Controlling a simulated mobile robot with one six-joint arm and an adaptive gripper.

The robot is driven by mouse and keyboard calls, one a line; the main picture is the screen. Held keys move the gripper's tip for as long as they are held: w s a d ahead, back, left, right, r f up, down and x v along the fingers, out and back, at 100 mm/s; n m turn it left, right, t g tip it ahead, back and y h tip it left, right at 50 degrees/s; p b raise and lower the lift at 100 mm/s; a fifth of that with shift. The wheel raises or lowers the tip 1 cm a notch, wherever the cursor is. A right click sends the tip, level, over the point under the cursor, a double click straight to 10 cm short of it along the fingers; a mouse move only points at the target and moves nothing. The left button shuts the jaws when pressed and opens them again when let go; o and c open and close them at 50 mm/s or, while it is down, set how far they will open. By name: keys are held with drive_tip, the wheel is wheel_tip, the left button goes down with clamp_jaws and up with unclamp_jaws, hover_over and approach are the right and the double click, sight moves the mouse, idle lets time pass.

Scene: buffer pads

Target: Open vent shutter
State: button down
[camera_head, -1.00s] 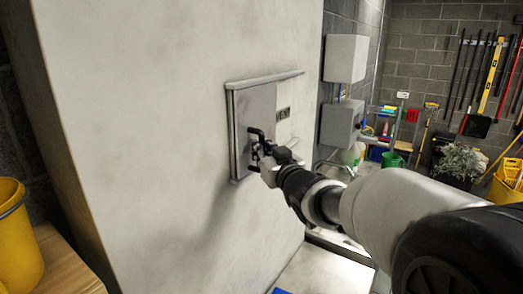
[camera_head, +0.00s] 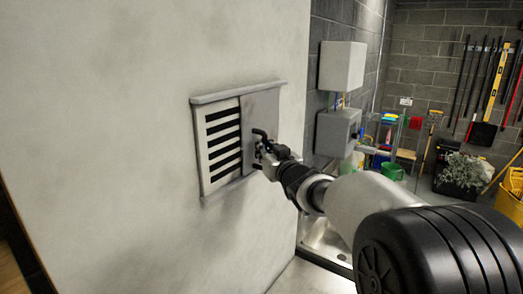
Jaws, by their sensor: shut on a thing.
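The vent (camera_head: 197,140) is set in the pale wall, with a frame and a rail along its top and bottom. Its grey shutter plate (camera_head: 262,112) stands at the right part of the frame. Dark horizontal slots (camera_head: 224,146) show uncovered to the left of the plate. My gripper (camera_head: 262,152) is shut on the dark shutter handle (camera_head: 259,132) on the plate. The gripper and arm hide the lower part of the handle and part of the plate's right side.
Grey wall boxes (camera_head: 342,66) hang on the brick wall to the right, beyond the pale wall (camera_head: 100,120). A sink (camera_head: 326,238) lies below my arm. Tools, a green bucket (camera_head: 392,171) and a yellow bucket (camera_head: 510,195) stand farther back.

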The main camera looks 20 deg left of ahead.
drive_tip(key=shift+s+f, duration=0.1)
drive_tip(key=shift+s, duration=0.15)
drive_tip(key=c, duration=2.1)
unclamp_jaws()
drive_tip(key=shift+s, duration=0.2)
drive_tip(key=shift+o, duration=1)
drive_tip(key=shift+w+d, duration=0.2)
drive_tip(key=shift+d, duration=0.05)
drive_tip(key=shift+a, duration=0.1)
drive_tip(key=shift+s+a, duration=0.1)
drive_tip(key=v, duration=1.2)
